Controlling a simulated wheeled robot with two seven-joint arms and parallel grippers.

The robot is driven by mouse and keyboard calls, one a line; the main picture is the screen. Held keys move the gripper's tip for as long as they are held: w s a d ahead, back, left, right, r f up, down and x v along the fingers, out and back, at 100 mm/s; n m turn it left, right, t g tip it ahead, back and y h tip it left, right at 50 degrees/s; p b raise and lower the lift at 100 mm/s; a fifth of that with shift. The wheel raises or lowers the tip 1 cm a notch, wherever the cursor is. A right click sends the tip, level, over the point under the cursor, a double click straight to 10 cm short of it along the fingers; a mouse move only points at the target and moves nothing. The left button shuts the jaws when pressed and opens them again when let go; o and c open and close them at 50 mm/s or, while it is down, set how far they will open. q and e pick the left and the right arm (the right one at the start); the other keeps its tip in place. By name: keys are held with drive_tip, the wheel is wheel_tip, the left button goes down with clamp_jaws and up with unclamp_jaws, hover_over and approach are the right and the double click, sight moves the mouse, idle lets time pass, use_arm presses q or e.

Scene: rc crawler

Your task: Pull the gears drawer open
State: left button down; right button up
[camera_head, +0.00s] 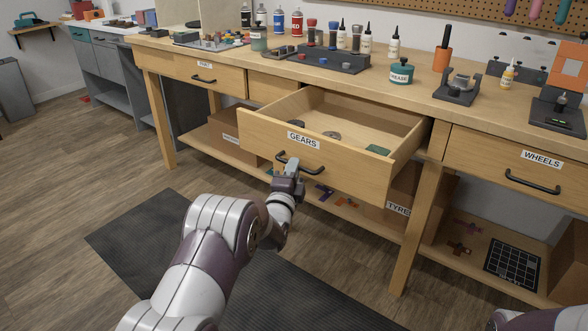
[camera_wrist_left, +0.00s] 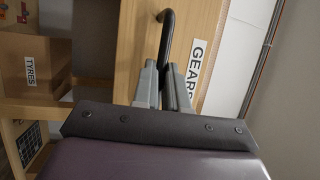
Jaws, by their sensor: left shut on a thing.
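The gears drawer (camera_head: 345,169) is wooden with a white GEARS label and stands pulled well out of the workbench in the head view. Its black bar handle (camera_head: 312,167) is on the front panel. My left gripper (camera_head: 289,166) is at the left part of this handle, fingers shut on it. In the left wrist view the two grey fingers (camera_wrist_left: 167,85) close around the black handle (camera_wrist_left: 168,30), beside the GEARS label (camera_wrist_left: 194,65). Inside the drawer lie a few small gear parts (camera_head: 332,135) and a green piece (camera_head: 378,150). My right gripper is not in view.
The workbench top (camera_head: 330,75) carries bottles, a black tool rack and a grease jar (camera_head: 400,74). A wheels drawer (camera_head: 520,170) at right is shut. A TYRES box (camera_head: 400,200) stands on the lower shelf. A dark mat (camera_head: 150,235) covers the floor in front.

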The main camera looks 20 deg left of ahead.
use_arm(q)
drive_tip(key=c, duration=1.2)
unclamp_jaws()
drive_tip(key=shift+o, duration=0.2)
drive_tip(key=s+f+p, duration=0.2)
drive_tip(key=s, duration=1)
drive_tip(key=shift+s+d, duration=0.25)
drive_tip(key=shift+d, duration=0.1)
drive_tip(key=shift+f, duration=0.1)
